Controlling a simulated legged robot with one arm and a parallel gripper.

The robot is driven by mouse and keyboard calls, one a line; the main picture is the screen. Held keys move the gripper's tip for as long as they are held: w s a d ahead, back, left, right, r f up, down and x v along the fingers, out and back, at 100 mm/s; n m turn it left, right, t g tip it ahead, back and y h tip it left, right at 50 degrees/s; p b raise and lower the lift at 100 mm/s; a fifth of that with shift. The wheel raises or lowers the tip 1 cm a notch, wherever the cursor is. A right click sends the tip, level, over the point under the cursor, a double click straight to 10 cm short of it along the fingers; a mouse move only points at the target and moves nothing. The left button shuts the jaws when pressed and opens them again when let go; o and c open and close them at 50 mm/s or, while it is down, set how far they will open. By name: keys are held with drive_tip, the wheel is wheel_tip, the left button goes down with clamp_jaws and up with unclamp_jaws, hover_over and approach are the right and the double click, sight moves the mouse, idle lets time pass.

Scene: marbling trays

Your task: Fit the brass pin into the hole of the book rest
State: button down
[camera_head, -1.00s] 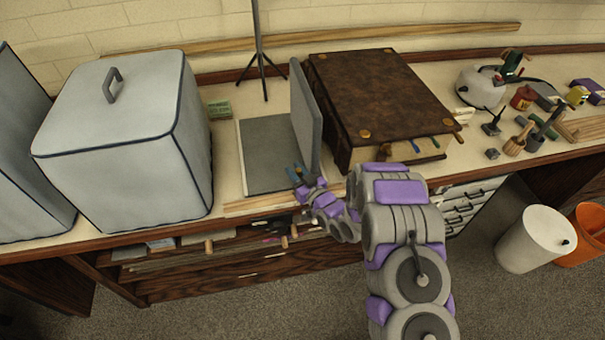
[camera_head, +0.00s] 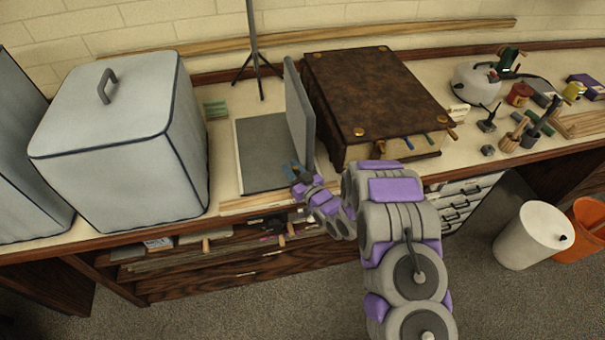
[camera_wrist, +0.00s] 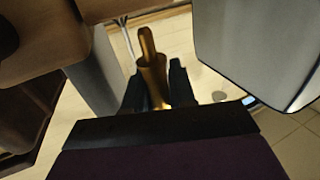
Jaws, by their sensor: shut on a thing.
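The book rest is a grey flat plate (camera_head: 256,168) on the bench with a grey upright plate (camera_head: 299,112) along its right side. Its hole cannot be made out in the head view. My gripper (camera_head: 294,170) is low at the front of the book rest, close to the foot of the upright. In the wrist view the brass pin (camera_wrist: 151,72) sits between the two dark fingers of my gripper (camera_wrist: 159,84), which is shut on it. The pin's narrower end points away from the gripper. A grey panel (camera_wrist: 98,72), seemingly the upright, stands left of the pin there.
A large brown book (camera_head: 372,90) lies right of the upright. A pale covered box (camera_head: 105,140) stands to the left. A thin stand (camera_head: 254,50) rises behind. Small tools and a kettle (camera_head: 478,84) crowd the right side. A wooden strip runs along the front edge.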

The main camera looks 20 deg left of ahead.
drive_tip(key=shift+d, duration=0.5)
idle(0.5)
drive_tip(key=shift+a, duration=0.1)
drive_tip(key=shift+d, duration=0.35)
idle(0.4)
drive_tip(key=shift+a+f, duration=0.2)
drive_tip(key=shift+a, duration=0.15)
drive_tip(key=shift+d+f, duration=0.25)
drive_tip(key=shift+f, duration=0.15)
drive_tip(key=shift+a+f, duration=0.1)
drive_tip(key=shift+f, duration=0.95)
